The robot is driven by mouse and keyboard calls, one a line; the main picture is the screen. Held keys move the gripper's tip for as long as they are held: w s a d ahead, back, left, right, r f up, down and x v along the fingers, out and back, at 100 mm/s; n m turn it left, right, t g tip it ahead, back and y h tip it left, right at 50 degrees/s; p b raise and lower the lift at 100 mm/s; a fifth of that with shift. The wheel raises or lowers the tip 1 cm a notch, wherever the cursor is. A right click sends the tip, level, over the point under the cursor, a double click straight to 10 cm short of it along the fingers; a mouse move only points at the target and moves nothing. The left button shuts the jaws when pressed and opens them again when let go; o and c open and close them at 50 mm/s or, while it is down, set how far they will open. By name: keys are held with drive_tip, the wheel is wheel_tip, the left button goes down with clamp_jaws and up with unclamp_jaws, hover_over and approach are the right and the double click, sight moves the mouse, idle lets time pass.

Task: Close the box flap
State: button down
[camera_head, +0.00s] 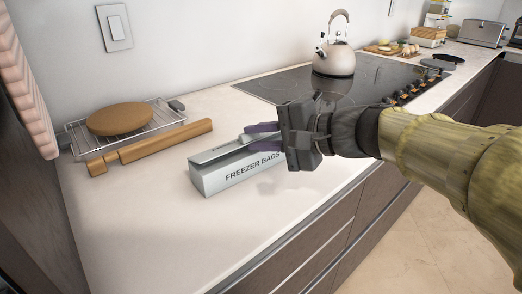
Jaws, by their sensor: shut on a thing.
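The white freezer bags box (236,173) lies on the light countertop, its printed side toward the front. A flap (218,151) along its top is tilted up, with a dark gap under it at the left end. My gripper (263,138) reaches in from the right. Its purple fingers are at the right part of the box top, shut on the flap as far as I can see. The gripper body hides the right end of the box, and the exact contact is hard to make out.
A rolling pin (160,144) lies behind the box at left. A kettle (335,60) stands on the black cooktop (270,87). The counter in front and left of the box is clear.

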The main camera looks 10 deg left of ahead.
drive_tip(key=shift+s+d+f+y+b, duration=0.1)
drive_tip(key=shift+f+y+b, duration=0.25)
drive_tip(key=shift+b, duration=0.95)
drive_tip(key=shift+r, duration=0.1)
drive_tip(key=c, duration=1.4)
unclamp_jaws()
drive_tip(key=shift+o, duration=0.2)
drive_tip(key=shift+r+p, duration=0.1)
drive_tip(key=shift+p, duration=0.45)
